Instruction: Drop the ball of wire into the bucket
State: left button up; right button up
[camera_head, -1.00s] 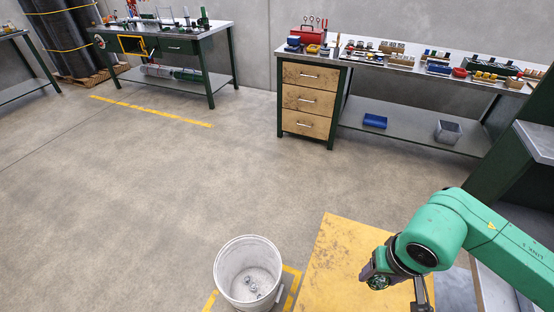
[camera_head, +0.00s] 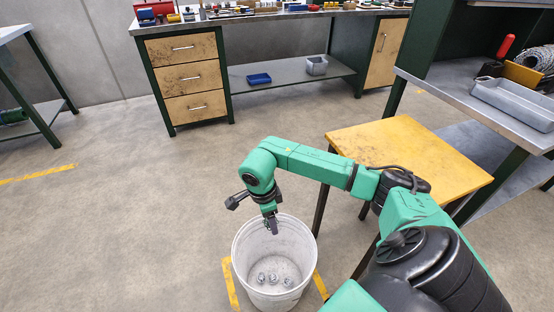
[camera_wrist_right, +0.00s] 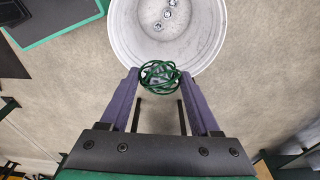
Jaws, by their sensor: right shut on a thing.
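The ball of wire (camera_wrist_right: 160,76) is a loose tangle of green wire between the fingertips of my right gripper in the right wrist view. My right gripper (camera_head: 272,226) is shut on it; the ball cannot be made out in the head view. The bucket (camera_head: 300,243) is white and round and stands upright on the floor. In the head view my right gripper appears over the far part of its mouth. In the right wrist view the ball overlaps the near rim of the bucket (camera_wrist_right: 207,38). My left gripper is not in view.
Several small grey pieces (camera_head: 273,279) lie on the bucket's bottom. A yellow-topped table (camera_head: 400,145) stands right of the bucket, under my arm. Yellow floor marks (camera_head: 230,284) flank the bucket. A workbench with drawers (camera_head: 185,77) stands behind. Floor to the left is clear.

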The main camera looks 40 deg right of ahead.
jog(key=d+f+m+b, duration=0.1)
jog(key=f+m+b, duration=0.2)
jog(key=f, duration=0.4)
jog(key=d+f+m+b, duration=0.2)
jog(key=f+b, duration=0.3)
jog(key=f, duration=0.3)
jog(key=shift+d+m+g, duration=0.25)
jog(key=shift+m+g, duration=0.05)
jog(key=shift+m, duration=0.3)
jog(key=o, duration=1.4)
jog(key=shift+s, duration=0.1)
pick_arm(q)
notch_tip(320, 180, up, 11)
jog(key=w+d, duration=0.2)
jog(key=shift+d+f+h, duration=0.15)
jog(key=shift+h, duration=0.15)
pick_arm(e)
jog(key=shift+o, duration=0.2)
pick_arm(q)
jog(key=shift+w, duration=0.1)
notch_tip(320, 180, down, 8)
jog(key=p, duration=0.3)
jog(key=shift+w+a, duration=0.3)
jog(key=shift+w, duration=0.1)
pick_arm(e)
notch_tip(320, 180, up, 14)
jog(key=w+a, duration=0.1)
jog(key=shift+w+r, duration=0.15)
jog(key=shift+w, duration=0.05)
